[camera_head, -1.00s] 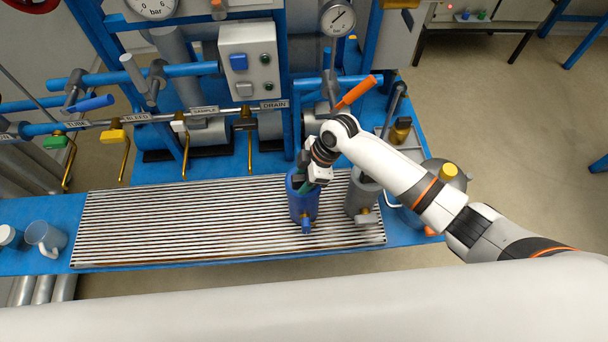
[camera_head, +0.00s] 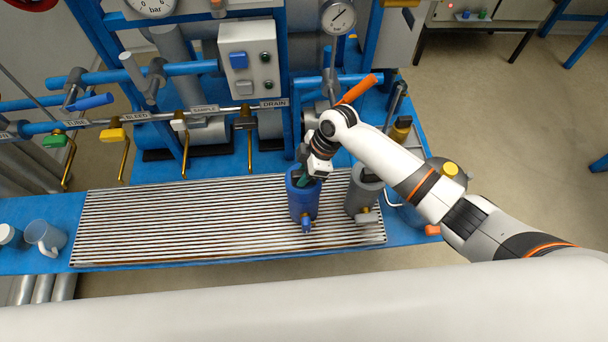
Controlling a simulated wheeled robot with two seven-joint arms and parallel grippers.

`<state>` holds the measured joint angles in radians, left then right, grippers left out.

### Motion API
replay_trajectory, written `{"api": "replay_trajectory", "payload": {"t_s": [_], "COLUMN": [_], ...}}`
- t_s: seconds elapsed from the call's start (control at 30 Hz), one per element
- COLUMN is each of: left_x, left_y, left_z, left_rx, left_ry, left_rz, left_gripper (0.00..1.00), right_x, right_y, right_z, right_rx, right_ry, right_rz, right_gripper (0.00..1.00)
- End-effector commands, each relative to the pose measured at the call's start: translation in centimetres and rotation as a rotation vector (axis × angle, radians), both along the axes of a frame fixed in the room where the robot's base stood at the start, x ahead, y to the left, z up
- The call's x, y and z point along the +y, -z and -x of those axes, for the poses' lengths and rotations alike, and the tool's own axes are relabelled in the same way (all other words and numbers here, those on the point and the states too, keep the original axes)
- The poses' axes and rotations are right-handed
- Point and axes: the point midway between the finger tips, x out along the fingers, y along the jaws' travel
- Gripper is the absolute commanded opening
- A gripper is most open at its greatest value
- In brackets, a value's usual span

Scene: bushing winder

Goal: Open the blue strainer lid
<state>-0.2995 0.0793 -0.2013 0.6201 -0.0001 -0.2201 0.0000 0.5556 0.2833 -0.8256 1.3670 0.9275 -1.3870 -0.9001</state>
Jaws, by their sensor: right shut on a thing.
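The blue strainer (camera_head: 303,205) is an upright blue cylinder with a small blue fitting low on its front. It stands on the slatted grating, toward the right end. My right gripper (camera_head: 303,180) is at its top, reaching in from the upper right and tilted down to the left. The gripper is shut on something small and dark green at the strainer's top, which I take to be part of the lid. The fingers and wrist hide much of the top, so I cannot tell how far the lid is raised. My left gripper is not in view.
A grey strainer (camera_head: 363,193) stands close on the right, under my right forearm. An orange-handled lever (camera_head: 359,89) rises behind my wrist. A clear mug (camera_head: 45,238) stands at the far left. The grating (camera_head: 180,225) left of the blue strainer is clear. Valves and pipes line the back.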

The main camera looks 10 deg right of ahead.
Motion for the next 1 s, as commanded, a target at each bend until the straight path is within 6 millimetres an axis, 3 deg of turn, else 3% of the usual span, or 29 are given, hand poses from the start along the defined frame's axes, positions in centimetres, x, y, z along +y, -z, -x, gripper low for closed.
{"api": "replay_trajectory", "payload": {"t_s": [0.27,0.7,1.0], "left_x": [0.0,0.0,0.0], "left_y": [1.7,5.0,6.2], "left_z": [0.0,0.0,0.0], "left_rx": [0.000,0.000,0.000], "left_ry": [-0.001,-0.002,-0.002], "left_rz": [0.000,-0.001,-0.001], "left_gripper": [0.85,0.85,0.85], "right_x": [0.1,0.0,0.0], "right_y": [-0.9,-1.7,-1.9], "right_z": [-2.2,-5.7,-6.5], "right_rx": [0.187,0.208,0.288], "right_ry": [0.002,0.004,0.005], "right_rz": [-0.002,-0.003,-0.002], "right_gripper": [0.00,0.00,0.00]}}
